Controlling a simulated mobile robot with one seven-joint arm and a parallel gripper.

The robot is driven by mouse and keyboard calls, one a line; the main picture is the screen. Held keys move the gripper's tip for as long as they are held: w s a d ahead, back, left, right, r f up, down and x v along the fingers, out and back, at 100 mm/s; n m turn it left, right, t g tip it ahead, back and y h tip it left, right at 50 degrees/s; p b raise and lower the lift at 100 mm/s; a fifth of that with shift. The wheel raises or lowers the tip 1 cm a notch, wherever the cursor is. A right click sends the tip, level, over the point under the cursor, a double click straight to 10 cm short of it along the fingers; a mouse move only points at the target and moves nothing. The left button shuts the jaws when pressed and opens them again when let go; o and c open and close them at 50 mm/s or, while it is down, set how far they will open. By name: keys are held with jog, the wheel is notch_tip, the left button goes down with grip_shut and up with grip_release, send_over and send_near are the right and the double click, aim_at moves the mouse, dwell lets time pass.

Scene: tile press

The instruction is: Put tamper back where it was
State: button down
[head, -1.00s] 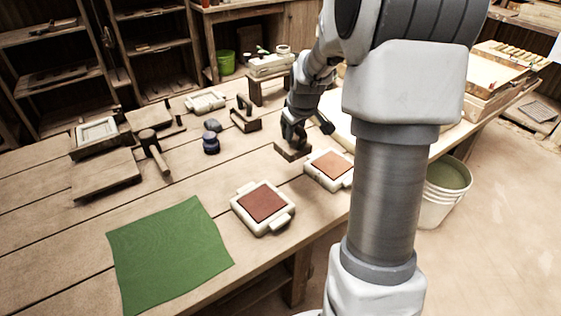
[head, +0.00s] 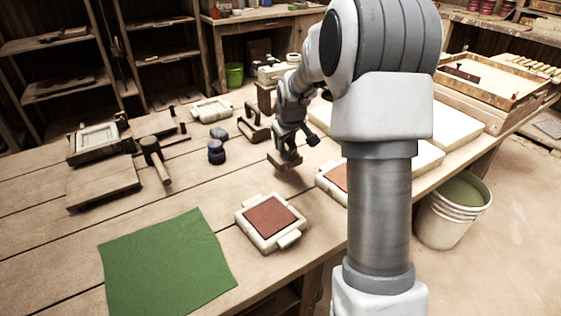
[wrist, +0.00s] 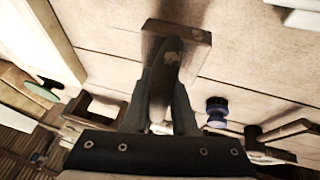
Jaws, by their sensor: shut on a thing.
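The tamper is a brown wooden block (head: 286,161), held by my gripper (head: 289,152) in the head view. It appears slightly tilted and just above the table, with a shadow below it. In the wrist view the block (wrist: 200,42) is beyond the fingertips, and my gripper (wrist: 165,75) is shut on its upright part.
A handled wooden tool (head: 254,127) stands behind and left of the tamper. A dark blue jar (head: 216,152) and a mallet (head: 153,160) are further left. A green cloth (head: 165,262) lies at the front left. Bare table lies between the jar and the tamper.

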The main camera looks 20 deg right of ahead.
aim_at(280, 156)
jog(key=shift+w+a+f, duration=0.45)
jog(key=shift+w+a, duration=0.1)
jog(key=shift+w, duration=0.05)
jog(key=shift+f+b, duration=0.9)
jog(key=shift+f, duration=1.05)
jog(key=shift+f, duration=0.1)
jog(key=shift+f, duration=0.15)
jog(key=c, duration=0.7)
grip_release()
jog(key=shift+s, duration=0.1)
